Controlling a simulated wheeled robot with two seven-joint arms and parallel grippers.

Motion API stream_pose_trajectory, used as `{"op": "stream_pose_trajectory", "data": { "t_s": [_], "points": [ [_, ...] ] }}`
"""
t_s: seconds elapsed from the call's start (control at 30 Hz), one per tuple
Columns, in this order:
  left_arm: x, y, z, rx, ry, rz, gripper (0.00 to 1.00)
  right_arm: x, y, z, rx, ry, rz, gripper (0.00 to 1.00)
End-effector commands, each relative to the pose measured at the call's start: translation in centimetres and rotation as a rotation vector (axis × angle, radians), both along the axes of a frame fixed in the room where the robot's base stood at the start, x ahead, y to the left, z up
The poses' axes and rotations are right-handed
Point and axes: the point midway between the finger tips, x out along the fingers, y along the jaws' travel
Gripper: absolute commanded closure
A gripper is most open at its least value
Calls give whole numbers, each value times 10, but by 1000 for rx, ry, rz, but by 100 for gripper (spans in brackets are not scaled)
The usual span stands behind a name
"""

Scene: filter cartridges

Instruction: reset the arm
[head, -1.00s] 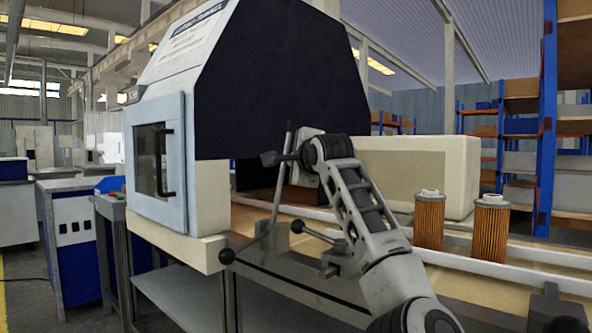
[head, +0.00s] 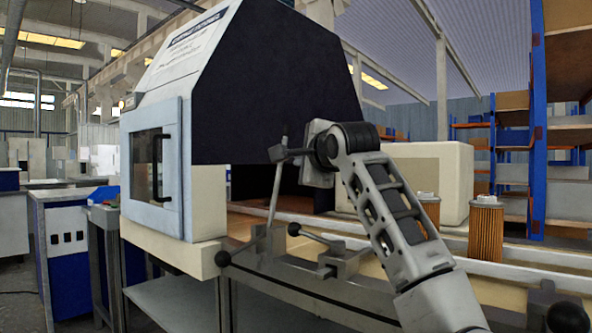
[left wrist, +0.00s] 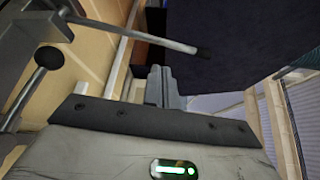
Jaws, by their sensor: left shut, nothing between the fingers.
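My left arm rises from the lower right in the head view, and its gripper (head: 276,154) points left in front of the machine's dark side panel. In the left wrist view the gripper's fingers (left wrist: 163,87) are together with nothing between them. Two orange pleated filter cartridges with pale caps stand upright on the bench behind my arm. The right cartridge (head: 487,232) shows almost whole; the left cartridge (head: 431,208) is partly hidden by my arm. My right gripper is not in view.
A white machine (head: 205,190) with a closed windowed door (head: 158,165) stands at left. Levers with black knobs (head: 223,258) stick up near the arm, one crossing close to the gripper. A cream box (head: 445,175) and rails (head: 500,268) lie behind. Blue shelving (head: 538,130) is at right.

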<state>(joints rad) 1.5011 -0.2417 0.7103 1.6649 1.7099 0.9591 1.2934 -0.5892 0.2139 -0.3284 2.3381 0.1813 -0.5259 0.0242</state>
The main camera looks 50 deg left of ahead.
Motion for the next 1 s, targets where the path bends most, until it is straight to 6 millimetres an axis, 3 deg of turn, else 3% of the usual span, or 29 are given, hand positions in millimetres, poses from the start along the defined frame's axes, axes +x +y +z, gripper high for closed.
{"op": "stream_pose_trajectory", "data": {
  "t_s": [0.23, 0.83, 1.0],
  "points": [
    [-7, -17, 3, 0, 1, 5, 100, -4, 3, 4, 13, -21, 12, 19],
    [-6, -18, 3, 0, 1, 4, 100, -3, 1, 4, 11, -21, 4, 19],
    [-6, -18, 27, 0, 1, 4, 100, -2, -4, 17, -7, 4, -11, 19]
  ]
}}
